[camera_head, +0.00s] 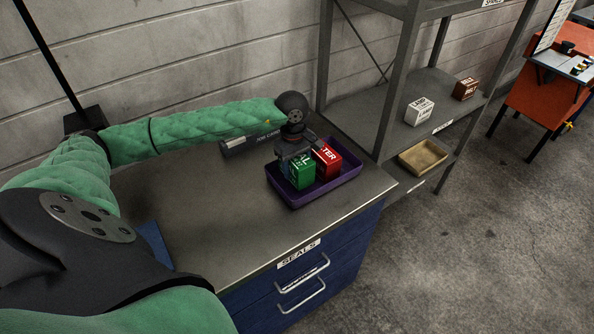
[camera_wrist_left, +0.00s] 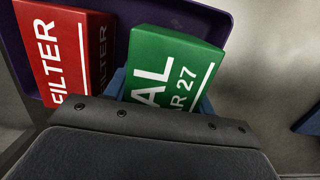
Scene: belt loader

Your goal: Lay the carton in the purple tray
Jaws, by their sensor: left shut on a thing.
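A green carton (camera_head: 302,173) with white lettering is held by my left gripper (camera_head: 294,160), which is shut on it. The purple tray (camera_head: 317,193) sits on the bench top, and the green carton is over its left part. I cannot tell whether the carton touches the tray floor. A red carton marked FILTER (camera_head: 327,161) is in the tray to the right of it. In the left wrist view the green carton (camera_wrist_left: 172,68) is between blue fingers, beside the red carton (camera_wrist_left: 66,50), with the tray rim (camera_wrist_left: 209,22) behind. My right gripper is not in view.
A dark labelled box (camera_head: 240,145) lies by the wall behind my left arm. A grey shelf rack (camera_head: 390,125) stands right of the bench, holding a white box (camera_head: 419,111), a brown box (camera_head: 465,89) and a tan tray (camera_head: 423,157).

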